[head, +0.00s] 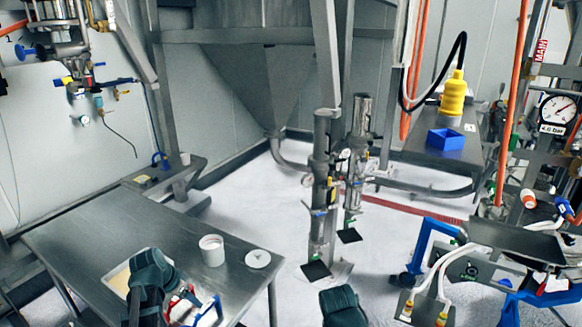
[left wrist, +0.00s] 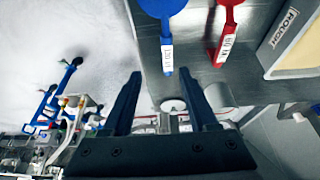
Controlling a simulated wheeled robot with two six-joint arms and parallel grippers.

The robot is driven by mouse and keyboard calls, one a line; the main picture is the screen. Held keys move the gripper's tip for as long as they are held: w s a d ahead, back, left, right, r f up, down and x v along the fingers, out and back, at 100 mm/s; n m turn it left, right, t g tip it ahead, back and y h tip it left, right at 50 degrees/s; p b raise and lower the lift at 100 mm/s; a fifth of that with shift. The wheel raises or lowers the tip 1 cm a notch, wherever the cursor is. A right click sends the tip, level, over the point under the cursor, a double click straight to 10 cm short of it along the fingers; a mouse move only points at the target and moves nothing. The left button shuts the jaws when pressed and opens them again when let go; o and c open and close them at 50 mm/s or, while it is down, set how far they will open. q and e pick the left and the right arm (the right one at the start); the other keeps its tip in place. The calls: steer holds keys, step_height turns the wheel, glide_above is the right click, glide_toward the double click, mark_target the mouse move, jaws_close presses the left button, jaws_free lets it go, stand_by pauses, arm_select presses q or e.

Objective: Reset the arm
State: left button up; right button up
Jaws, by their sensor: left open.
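My left gripper (head: 150,272) is over the front left part of the steel table (head: 95,228). In the left wrist view its two dark fingers (left wrist: 162,90) are spread apart with nothing between them. A blue scoop (left wrist: 166,10) and a red scoop (left wrist: 224,40), both with white labels, lie on the table just beyond the fingertips. My right arm's dark end (head: 343,306) shows at the bottom middle of the head view, over the floor; its fingers cannot be made out.
A tray of pale powder (head: 118,281) sits by my left gripper. A white cup (head: 212,252) and a round white lid (head: 258,259) stand on the table's right part. A blue-framed cart (head: 424,240) stands at the right. White floor lies between.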

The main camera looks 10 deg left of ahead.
arm_select(q)
steer(key=s+d+f+g+y+b, duration=0.1)
steer(key=s+d, duration=0.3)
steer(key=d, duration=0.6)
steer(key=s+d+f+g+y+b, duration=0.1)
steer(key=s+d+f+b, duration=0.1)
steer(key=d, duration=0.8)
steer(key=s+d+f+g+y+b, duration=0.1)
steer(key=s+d+f+g, duration=0.1)
steer(key=s+d, duration=0.4)
steer(key=d+f, duration=0.1)
steer(key=d, duration=0.3)
steer(key=shift+s+d+n, duration=0.25)
steer(key=shift+d+n, duration=0.05)
steer(key=shift+d, duration=0.1)
